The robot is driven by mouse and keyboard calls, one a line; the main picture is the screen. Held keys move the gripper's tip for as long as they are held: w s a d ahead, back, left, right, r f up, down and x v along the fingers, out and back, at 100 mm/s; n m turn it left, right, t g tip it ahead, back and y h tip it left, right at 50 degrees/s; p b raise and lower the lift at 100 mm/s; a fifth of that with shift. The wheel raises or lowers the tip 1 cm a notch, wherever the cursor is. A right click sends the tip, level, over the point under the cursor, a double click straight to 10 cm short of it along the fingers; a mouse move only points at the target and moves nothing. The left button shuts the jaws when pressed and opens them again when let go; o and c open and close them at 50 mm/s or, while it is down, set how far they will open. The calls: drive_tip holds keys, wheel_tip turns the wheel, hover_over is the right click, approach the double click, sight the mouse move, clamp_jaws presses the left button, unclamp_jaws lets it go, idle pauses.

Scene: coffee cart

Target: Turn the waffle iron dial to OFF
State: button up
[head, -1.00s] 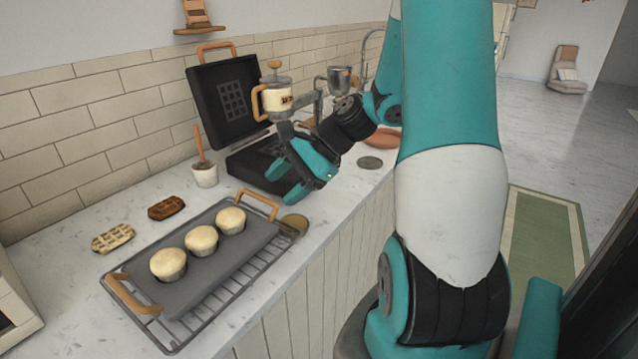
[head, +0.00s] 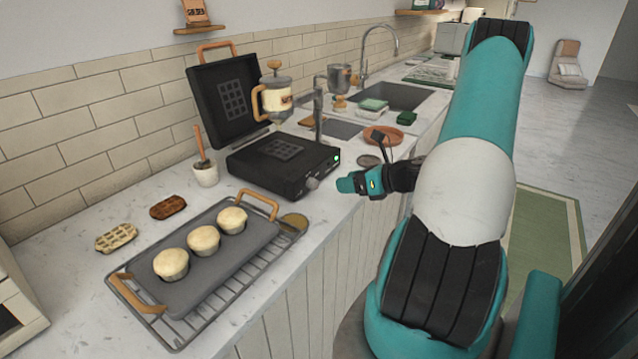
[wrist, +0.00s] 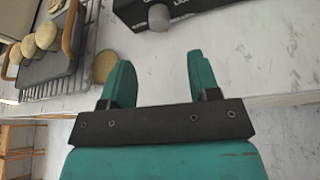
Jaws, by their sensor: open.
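The waffle iron (head: 262,172) stands on the counter with its lid (head: 232,98) raised.
A dark tray (head: 222,258) with muffins rests on a wire rack (head: 185,325) left of the iron. A French press (head: 274,98) appears near the lid. The counter's front edge is clear near my gripper.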

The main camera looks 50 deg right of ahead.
sight(317, 184)
drive_tip(key=p+x, duration=0.1)
drive_tip(key=x, duration=0.8)
drive_tip(key=shift+w+f, duration=0.1)
drive_tip(key=c, duration=0.9)
